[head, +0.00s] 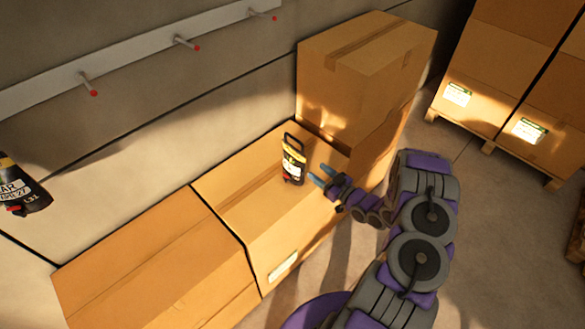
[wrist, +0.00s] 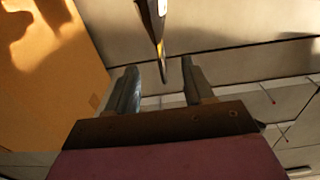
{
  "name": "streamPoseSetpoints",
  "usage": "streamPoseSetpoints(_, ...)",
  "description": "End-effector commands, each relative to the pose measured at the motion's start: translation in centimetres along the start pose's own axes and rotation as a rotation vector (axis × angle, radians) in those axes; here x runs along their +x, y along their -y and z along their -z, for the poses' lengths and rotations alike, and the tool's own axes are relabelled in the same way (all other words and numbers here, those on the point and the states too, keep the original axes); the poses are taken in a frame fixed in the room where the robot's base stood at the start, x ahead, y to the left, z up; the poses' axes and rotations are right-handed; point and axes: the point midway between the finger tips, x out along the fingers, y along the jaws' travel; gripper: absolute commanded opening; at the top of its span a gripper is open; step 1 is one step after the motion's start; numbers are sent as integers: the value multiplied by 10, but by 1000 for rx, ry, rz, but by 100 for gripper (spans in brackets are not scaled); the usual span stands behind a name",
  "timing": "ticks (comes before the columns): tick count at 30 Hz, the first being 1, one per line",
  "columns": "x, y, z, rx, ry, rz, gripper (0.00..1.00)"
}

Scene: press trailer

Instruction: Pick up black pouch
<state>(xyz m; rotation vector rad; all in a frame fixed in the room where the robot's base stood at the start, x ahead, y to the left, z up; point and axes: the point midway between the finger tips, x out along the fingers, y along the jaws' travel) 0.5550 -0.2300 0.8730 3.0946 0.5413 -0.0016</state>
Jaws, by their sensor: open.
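The black pouch (head: 292,161) stands upright on a cardboard box, with a loop at its top, a yellow and white label and a red bit low down. My gripper (head: 320,175) is just to its right, a little above the box top, with its fingers pointing toward it. In the wrist view my gripper (wrist: 163,88) is open, its two fingers apart. A dark, narrow thing, probably the pouch (wrist: 157,25) seen edge-on, hangs into the top of that view, ahead of the gap between the fingers. Nothing is held.
The pouch's box (head: 240,188) adjoins another low box (head: 160,265) at left. A taller box stack (head: 365,65) stands right behind the pouch. A wall rail (head: 130,55) has red-tipped pegs. A similar dark pouch (head: 22,190) hangs at far left. Palletised boxes (head: 510,75) stand at right.

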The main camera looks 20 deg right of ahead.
Motion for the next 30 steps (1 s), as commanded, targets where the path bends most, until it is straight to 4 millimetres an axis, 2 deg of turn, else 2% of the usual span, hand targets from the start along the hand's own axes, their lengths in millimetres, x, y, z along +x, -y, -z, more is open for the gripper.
streamPoseSetpoints(9,56,2,0,-4,-2,4,52)
streamPoseSetpoints(12,68,3,0,-5,0,3,52)
streamPoseSetpoints(20,80,1,-2,-2,1,2,52)
streamPoseSetpoints(30,123,-1,-7,-2,-2,2,52)
